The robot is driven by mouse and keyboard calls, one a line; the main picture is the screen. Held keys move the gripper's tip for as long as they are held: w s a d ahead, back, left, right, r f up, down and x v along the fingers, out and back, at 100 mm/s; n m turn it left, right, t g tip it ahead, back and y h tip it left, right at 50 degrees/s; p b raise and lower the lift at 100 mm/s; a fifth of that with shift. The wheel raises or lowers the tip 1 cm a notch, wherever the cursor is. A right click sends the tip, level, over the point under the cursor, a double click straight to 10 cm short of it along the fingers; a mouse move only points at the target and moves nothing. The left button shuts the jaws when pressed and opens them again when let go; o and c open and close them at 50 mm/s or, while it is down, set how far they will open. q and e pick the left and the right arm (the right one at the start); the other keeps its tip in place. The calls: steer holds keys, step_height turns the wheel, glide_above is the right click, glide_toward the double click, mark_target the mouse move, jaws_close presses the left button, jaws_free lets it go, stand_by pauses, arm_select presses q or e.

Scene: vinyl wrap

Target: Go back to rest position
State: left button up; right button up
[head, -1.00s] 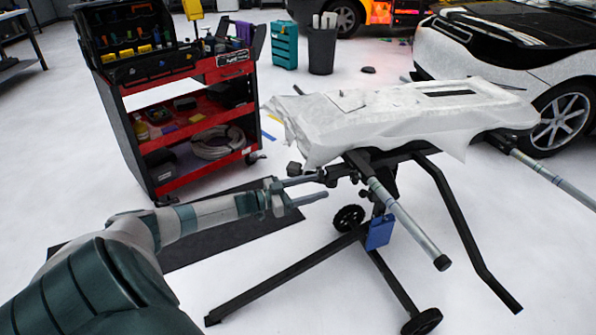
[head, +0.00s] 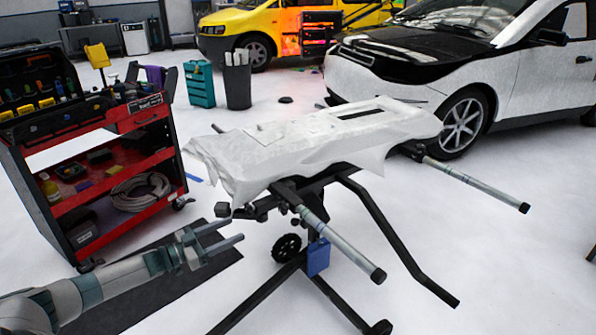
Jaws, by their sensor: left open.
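My left gripper (head: 222,237) is open and empty at the lower left of the head view. Its two fingers point right, toward the near left end of the work stand (head: 365,200). In the picture it lies over the dark floor mat and just below the stand's left end; I see no contact. A white wrapped panel (head: 300,145) lies on top of the stand, with loose film hanging over its edges. My right gripper is out of view.
A red tool cart (head: 60,212) stands at the left, with a dark mat (head: 200,285) on the floor before it. A teal case (head: 199,84) and a dark bin (head: 238,88) stand behind. A white and black car (head: 400,75) is at the back right. White floor is open at the lower right.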

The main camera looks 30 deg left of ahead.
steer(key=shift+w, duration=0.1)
